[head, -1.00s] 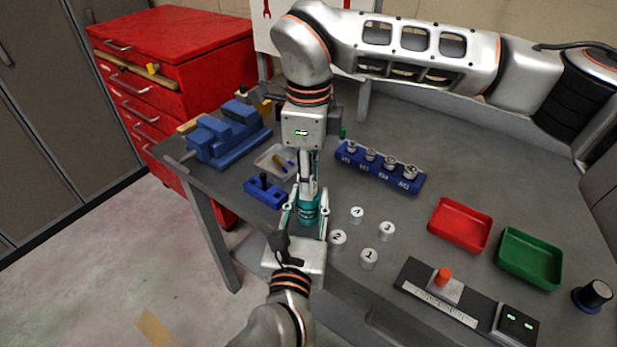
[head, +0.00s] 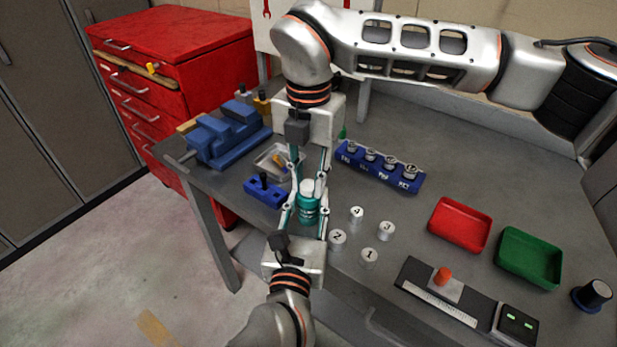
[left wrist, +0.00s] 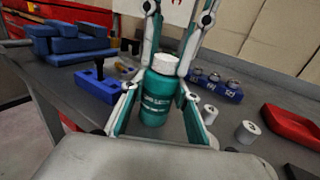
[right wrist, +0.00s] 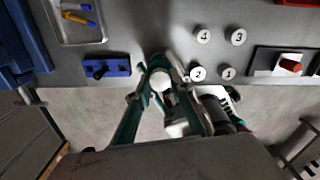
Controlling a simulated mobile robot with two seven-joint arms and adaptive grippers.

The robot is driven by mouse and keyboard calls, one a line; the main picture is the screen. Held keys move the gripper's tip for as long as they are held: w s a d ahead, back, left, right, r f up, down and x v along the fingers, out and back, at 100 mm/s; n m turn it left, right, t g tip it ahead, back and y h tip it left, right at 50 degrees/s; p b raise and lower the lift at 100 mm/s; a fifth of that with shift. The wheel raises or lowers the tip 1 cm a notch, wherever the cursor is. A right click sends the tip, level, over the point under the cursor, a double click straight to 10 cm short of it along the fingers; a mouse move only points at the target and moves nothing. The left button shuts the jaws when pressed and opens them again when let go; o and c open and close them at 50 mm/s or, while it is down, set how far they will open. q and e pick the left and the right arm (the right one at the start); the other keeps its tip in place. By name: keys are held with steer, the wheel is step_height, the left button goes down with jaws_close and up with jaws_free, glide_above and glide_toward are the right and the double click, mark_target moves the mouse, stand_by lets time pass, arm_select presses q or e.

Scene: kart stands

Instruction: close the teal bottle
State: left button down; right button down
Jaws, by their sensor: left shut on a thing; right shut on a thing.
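The teal bottle (head: 307,212) stands upright near the table's front left edge. It also shows in the left wrist view (left wrist: 157,98). My left gripper (head: 305,214) is shut on its body from the front. A white cap (left wrist: 163,63) sits at the bottle's mouth; whether it is fully seated I cannot tell. My right gripper (head: 309,184) comes down from above and is shut on the cap, one finger on each side. The cap shows as a white disc in the right wrist view (right wrist: 160,80).
Several numbered white weights (head: 369,258) stand right of the bottle. A blue block (head: 265,191) is left, a small tray (head: 262,158) behind it. A blue rack (head: 380,170), red tray (head: 459,224) and green tray (head: 528,257) lie further right.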

steer(key=c, duration=1.8)
jaws_free()
steer(key=shift+r, duration=2.25)
steer(key=shift+c, duration=0.4)
